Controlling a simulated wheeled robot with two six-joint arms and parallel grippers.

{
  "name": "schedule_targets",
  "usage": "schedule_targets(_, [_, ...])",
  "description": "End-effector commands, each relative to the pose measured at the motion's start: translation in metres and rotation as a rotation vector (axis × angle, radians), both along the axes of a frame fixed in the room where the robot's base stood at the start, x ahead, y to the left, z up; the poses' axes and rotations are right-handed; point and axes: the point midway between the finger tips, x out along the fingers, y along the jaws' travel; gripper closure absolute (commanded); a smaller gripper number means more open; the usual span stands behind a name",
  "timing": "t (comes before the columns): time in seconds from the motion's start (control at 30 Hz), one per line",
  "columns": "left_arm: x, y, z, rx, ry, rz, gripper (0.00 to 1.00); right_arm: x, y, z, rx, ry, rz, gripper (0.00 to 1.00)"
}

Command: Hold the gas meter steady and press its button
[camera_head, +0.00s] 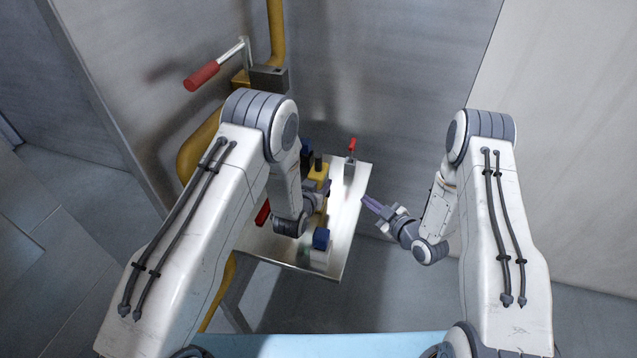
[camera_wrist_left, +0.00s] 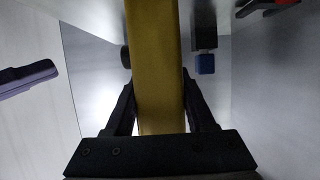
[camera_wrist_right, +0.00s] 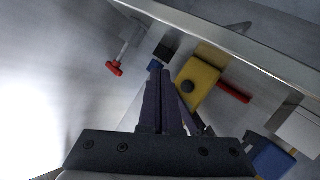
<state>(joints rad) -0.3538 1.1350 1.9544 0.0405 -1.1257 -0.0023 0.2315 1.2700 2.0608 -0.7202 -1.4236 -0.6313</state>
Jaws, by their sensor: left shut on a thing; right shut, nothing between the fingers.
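The yellow gas meter (camera_head: 319,172) is on the metal table, partly hidden by my left arm. In the left wrist view its yellow body (camera_wrist_left: 155,50) stands between the two black fingers. My left gripper (camera_head: 323,189) is shut on it. In the right wrist view the meter (camera_wrist_right: 203,78) shows a dark round button (camera_wrist_right: 188,87) on its near face. My right gripper (camera_head: 368,201) is shut and empty, to the right of the table in the head view and apart from the meter. Its purple fingers also show at the left of the left wrist view (camera_wrist_left: 28,78).
The metal table (camera_head: 347,215) also carries a red-handled part (camera_head: 351,147) at the back and a blue-topped white block (camera_head: 320,240) at the front. A red lever (camera_head: 203,75) on a yellow pipe (camera_head: 276,30) juts out at the back left. Room right of the table is free.

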Motion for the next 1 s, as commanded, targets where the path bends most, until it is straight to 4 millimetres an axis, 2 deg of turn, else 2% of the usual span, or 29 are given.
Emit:
schedule_targets(0.17, [0.0, 0.0, 0.001, -0.001, -0.002, 0.0, 1.0, 0.0, 0.008, -0.001, 0.011, 0.025, -0.019, 1.0])
schedule_targets(0.5, [0.0, 0.0, 0.001, -0.001, -0.002, 0.0, 1.0, 0.014, 0.053, -0.001, 0.009, 0.021, -0.014, 1.0])
schedule_targets(0.7, [0.0, 0.0, 0.001, -0.001, -0.002, 0.0, 1.0, 0.021, 0.073, -0.001, 0.009, 0.021, -0.016, 1.0])
schedule_targets(1.0, [0.0, 0.0, 0.001, -0.001, -0.002, 0.0, 1.0, 0.025, 0.083, -0.001, 0.01, 0.02, -0.019, 1.0])
